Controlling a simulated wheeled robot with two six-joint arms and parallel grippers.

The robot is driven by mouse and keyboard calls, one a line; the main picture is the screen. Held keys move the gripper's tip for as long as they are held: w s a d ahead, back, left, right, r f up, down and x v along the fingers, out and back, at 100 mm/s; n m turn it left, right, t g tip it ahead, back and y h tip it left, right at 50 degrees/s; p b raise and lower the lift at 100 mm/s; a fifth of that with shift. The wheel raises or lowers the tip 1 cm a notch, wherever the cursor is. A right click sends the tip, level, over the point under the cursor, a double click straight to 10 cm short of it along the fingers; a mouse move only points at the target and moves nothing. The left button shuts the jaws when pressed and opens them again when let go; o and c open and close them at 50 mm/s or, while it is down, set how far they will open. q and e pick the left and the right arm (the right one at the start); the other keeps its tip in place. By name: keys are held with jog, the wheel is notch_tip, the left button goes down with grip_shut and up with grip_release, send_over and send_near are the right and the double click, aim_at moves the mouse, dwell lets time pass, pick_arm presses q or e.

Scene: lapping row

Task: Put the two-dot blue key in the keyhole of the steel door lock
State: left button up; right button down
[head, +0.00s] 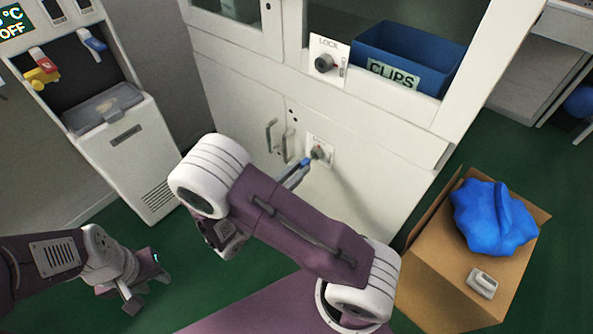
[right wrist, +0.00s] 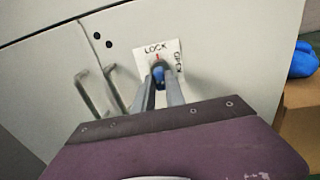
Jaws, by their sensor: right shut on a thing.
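The steel door lock (head: 320,150) is a small plate with a round keyhole boss on the lower cabinet door. In the right wrist view its plate (right wrist: 171,50) reads LOCK and OPEN, with a red mark below LOCK. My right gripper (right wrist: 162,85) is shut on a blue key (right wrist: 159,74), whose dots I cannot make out. The key is in front of the boss and hides most of it; I cannot tell whether its tip is in the keyhole. The key also shows in the head view (head: 305,162). My left gripper (head: 150,291) is open and empty, low at the left.
Another lock (head: 325,63) sits higher on the cabinet, beside a blue CLIPS bin (head: 398,62). Two door handles (head: 278,140) stand left of the lower lock. A cardboard box (head: 440,265) with a blue bag (head: 493,217) stands right. A water dispenser (head: 125,150) stands left.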

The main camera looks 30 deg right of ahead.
jog(key=shift+x, duration=1.1)
jog(key=c, duration=1.3)
grip_release()
jog(key=p+v, duration=0.3)
jog(key=v, duration=0.6)
